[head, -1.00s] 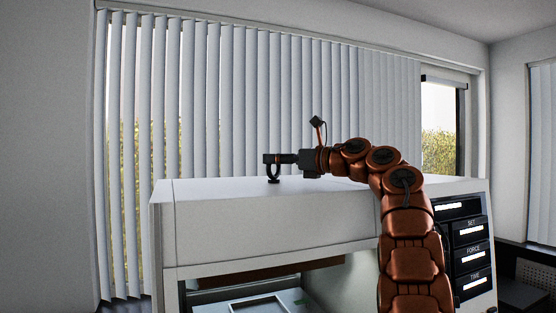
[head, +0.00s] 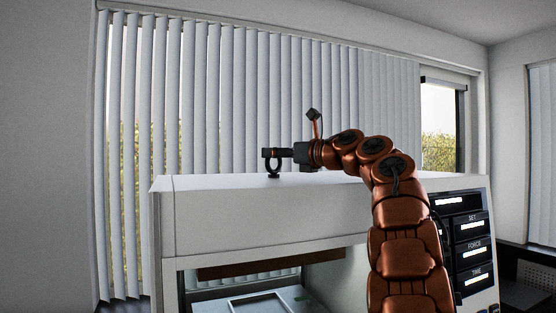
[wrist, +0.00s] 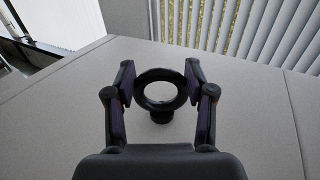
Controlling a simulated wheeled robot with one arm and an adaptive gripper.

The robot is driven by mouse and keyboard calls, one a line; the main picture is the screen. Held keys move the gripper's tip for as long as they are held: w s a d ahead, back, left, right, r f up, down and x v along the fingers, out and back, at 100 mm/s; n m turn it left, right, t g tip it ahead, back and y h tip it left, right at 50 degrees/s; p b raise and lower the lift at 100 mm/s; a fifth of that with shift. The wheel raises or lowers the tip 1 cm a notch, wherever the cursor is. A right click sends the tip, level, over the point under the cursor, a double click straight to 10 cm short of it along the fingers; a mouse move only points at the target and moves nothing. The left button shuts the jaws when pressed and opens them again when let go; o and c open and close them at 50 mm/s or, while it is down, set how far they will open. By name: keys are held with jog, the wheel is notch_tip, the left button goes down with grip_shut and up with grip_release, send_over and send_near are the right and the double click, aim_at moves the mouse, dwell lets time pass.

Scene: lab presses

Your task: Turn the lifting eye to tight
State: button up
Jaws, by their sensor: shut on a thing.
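The lifting eye is a black ring on a short round base, standing upright on the white top of the press. In the wrist view the lifting eye (wrist: 160,76) shows its ring between my two fingers, with its base below. In the head view the lifting eye (head: 273,171) shows under my gripper (head: 272,153), its upper part hidden by the fingers. In the wrist view my gripper (wrist: 160,88) has one finger pad on each side of the ring, shut on it. Whether its base is seated flush cannot be told.
The press (head: 250,215) has a flat, otherwise clear top. Its control panel (head: 470,245) with lit displays is at the right, and an open bay with a tray (head: 262,305) lies below. Vertical blinds (head: 250,95) hang behind the press.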

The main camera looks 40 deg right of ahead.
jog(key=shift+a+f+m+h+b, duration=0.1)
jog(key=shift+m+h+b, duration=0.25)
jog(key=shift+m+h, duration=0.65)
jog(key=shift+a+f+m+h+b, duration=0.1)
jog(key=shift+m+h+b, duration=0.3)
jog(key=shift+h, duration=1)
jog(key=shift+m+h+p, duration=0.7)
jog(key=shift+m+h, duration=0.5)
jog(key=shift+h, duration=0.6)
jog(key=shift+w+f+m+h, duration=0.1)
jog(key=shift+f+m+h, duration=0.15)
jog(key=shift+m+h, duration=0.05)
jog(key=o, duration=0.9)
jog(key=shift+r, duration=0.15)
jog(key=shift+r, duration=0.15)
jog(key=shift+s+a, duration=0.2)
jog(key=shift+s, duration=0.25)
jog(key=shift+v, duration=5.6)
